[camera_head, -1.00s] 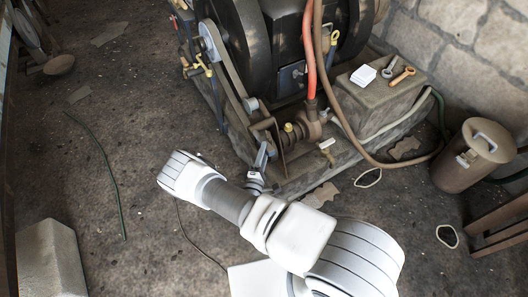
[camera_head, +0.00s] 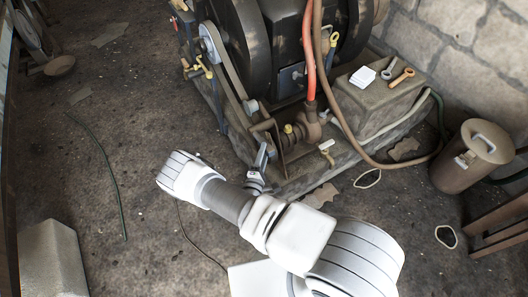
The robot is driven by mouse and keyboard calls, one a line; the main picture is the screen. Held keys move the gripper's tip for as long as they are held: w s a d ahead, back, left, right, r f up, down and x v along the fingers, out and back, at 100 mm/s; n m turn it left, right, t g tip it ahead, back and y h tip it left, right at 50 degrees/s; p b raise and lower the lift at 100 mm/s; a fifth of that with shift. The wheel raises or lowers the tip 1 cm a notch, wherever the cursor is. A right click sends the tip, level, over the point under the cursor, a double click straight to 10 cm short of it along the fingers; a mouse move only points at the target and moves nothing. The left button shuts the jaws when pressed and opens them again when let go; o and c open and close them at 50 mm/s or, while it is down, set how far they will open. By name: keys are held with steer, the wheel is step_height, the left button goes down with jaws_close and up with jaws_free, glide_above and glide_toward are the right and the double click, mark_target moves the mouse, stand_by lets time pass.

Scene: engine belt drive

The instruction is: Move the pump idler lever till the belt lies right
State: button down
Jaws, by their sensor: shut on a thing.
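The drive belt (camera_head: 229,68) runs from a pulley (camera_head: 210,45) on the engine's side down toward a small pale idler roller (camera_head: 250,106). The pump (camera_head: 306,130), a brown body with a brass cap, sits at the engine's foot. The idler lever (camera_head: 262,126) is a dark bar with a thick end beside the pump. My gripper (camera_head: 262,158) is at the lever's lower part, shut on it. The fingertips are small and partly merge with the dark lever. The lower belt run and the pump pulley are too small to make out clearly.
An orange hose (camera_head: 309,55) and a brown hose (camera_head: 335,100) hang by the engine (camera_head: 290,40). A stone block (camera_head: 385,105) bears a white card and tools. The floor at left is mostly open, with a thin green hose (camera_head: 108,165).

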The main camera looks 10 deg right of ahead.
steer(key=shift+w+a+r+n+g+p, duration=0.15)
steer(key=shift+r+n+g+p, duration=0.25)
steer(key=shift+r+p, duration=0.55)
steer(key=shift+w+r+n+y+p, duration=0.15)
steer(key=shift+n+y+p, duration=0.15)
steer(key=shift+p, duration=0.3)
steer(key=c, duration=0.5)
jaws_free()
